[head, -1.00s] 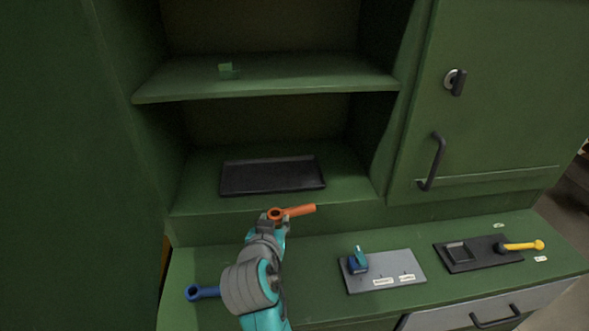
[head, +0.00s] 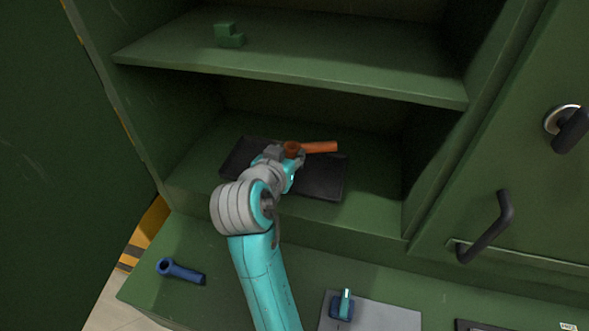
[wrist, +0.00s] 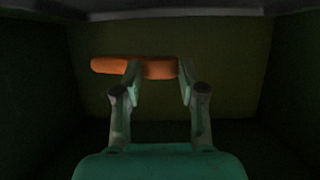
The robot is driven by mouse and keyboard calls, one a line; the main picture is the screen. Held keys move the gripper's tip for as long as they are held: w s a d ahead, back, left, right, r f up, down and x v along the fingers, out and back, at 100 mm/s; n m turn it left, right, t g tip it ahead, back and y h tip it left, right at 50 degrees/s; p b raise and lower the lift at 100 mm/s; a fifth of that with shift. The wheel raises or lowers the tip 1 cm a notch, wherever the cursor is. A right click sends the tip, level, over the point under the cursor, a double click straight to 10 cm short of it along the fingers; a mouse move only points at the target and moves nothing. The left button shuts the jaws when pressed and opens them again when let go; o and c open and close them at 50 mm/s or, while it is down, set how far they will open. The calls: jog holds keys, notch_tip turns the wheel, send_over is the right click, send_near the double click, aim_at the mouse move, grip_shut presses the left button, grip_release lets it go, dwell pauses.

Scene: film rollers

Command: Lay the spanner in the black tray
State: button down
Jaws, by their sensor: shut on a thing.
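The orange spanner (head: 320,147) is held in my gripper (head: 290,156), near its ring end. Its handle points right in the head view. In the wrist view the spanner (wrist: 110,65) lies crosswise between the two fingertips (wrist: 158,78), its handle out to the left. The black tray (head: 322,185) sits on the lower shelf. In the head view my gripper and the spanner overlap the tray's back part. The spanner seems to be above the tray; the exact gap cannot be told. My arm hides part of the tray's left and middle.
The upper shelf (head: 300,72) overhangs the tray and carries a green block (head: 229,38). Cabinet walls close in on both sides. A blue tool (head: 181,271) lies on the counter below, and a grey plate (head: 385,317) with a blue-teal item (head: 342,304) is at right.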

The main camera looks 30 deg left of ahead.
jog(key=shift+f, duration=3.3)
jog(key=c, duration=0.7)
grip_release()
jog(key=shift+o, duration=0.2)
jog(key=shift+s, duration=0.1)
jog(key=v, duration=1.2)
